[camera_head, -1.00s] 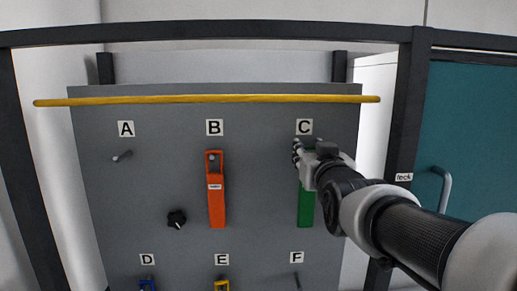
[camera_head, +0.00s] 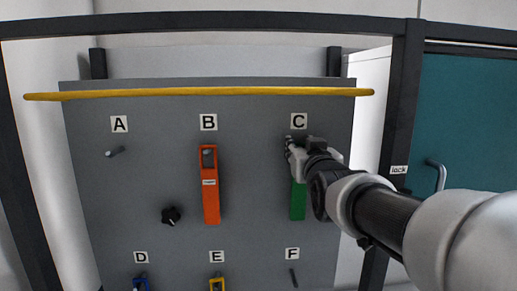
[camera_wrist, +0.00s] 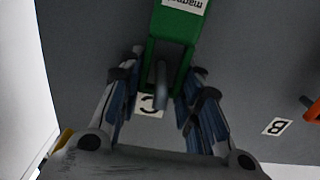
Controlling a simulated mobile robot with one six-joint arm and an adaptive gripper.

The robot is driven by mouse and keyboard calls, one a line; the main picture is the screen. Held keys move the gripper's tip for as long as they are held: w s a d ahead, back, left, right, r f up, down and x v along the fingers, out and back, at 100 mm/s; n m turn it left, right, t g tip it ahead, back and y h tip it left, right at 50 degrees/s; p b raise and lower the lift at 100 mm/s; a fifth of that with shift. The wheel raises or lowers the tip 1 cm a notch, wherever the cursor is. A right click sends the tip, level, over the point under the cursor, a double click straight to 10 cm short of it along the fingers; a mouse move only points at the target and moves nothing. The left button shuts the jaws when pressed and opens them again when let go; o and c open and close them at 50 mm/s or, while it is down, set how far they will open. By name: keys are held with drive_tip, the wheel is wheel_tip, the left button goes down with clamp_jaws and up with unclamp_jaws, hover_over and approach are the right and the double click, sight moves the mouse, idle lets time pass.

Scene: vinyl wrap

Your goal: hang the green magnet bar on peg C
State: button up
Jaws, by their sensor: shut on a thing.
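The green magnet bar (camera_head: 298,201) hangs upright in my gripper (camera_head: 290,147), just below label C (camera_head: 299,121) on the grey board. In the wrist view, the bar's green loop end (camera_wrist: 172,45) lies between the two fingers of my gripper (camera_wrist: 158,112), which are shut on it. A grey peg, peg C (camera_wrist: 161,88), shows within the loop's opening, in front of label C (camera_wrist: 150,105). I cannot tell how far the peg passes through the loop. In the head view my gripper hides the peg and the bar's top.
An orange bar (camera_head: 211,195) hangs at B, left of my gripper. Peg A (camera_head: 116,151) is bare, and a black knob (camera_head: 171,215) sits below it. A yellow rail (camera_head: 200,93) crosses above the labels. A dark frame post (camera_head: 403,110) stands to the right.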

drive_tip(key=shift+r, duration=0.1)
drive_tip(key=o, duration=1.2)
drive_tip(key=shift+o, duration=0.2)
drive_tip(key=shift+s, duration=0.1)
drive_tip(key=s, duration=1.2)
drive_tip(key=s+f+g+b, duration=0.2)
drive_tip(key=s+f+b, duration=0.15)
drive_tip(key=f, duration=0.55)
drive_tip(key=s+f+g+b, duration=0.2)
drive_tip(key=f+b, duration=0.3)
drive_tip(key=f, duration=0.4)
drive_tip(key=s+f+g+b, duration=0.2)
drive_tip(key=s+f+b, duration=0.15)
drive_tip(key=f, duration=0.55)
drive_tip(key=s+f+g+b, duration=0.3)
drive_tip(key=s+f+b, duration=0.2)
drive_tip(key=s+f, duration=0.3)
drive_tip(key=s+f+g+b, duration=0.4)
drive_tip(key=s+f+b, duration=0.2)
drive_tip(key=f, duration=1)
drive_tip(key=s, duration=0.2)
drive_tip(key=shift+s+f+b, duration=0.3)
drive_tip(key=shift+f, duration=0.05)
